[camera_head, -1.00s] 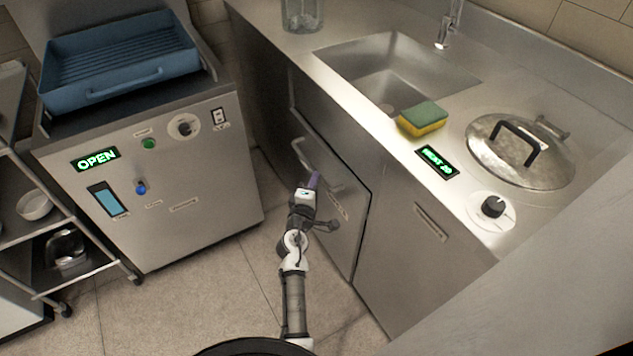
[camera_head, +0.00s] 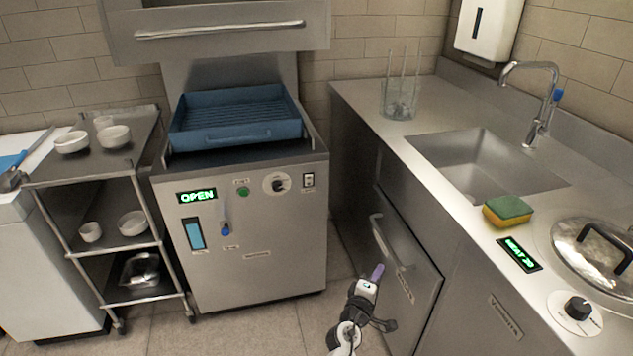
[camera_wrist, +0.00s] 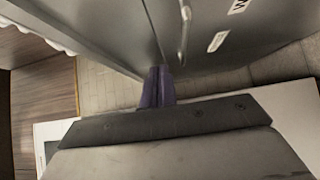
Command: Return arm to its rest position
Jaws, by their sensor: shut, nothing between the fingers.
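My gripper (camera_head: 376,273) is in front of the counter's lower cabinet, near the bar handle of a drawer front (camera_head: 405,262). Its purple fingers are together with nothing between them. In the wrist view the shut fingers (camera_wrist: 157,87) point toward the floor between grey cabinet faces. My arm reaches up from the bottom edge of the head view, and most of it is out of the picture.
A dishwasher (camera_head: 255,235) reading OPEN holds a blue rack (camera_head: 235,135). A shelf cart (camera_head: 95,178) with bowls stands left. The counter (camera_head: 425,150) carries a glass container (camera_head: 398,98), sponge (camera_head: 507,211) and lidded pan (camera_head: 598,247). Floor is clear before the dishwasher.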

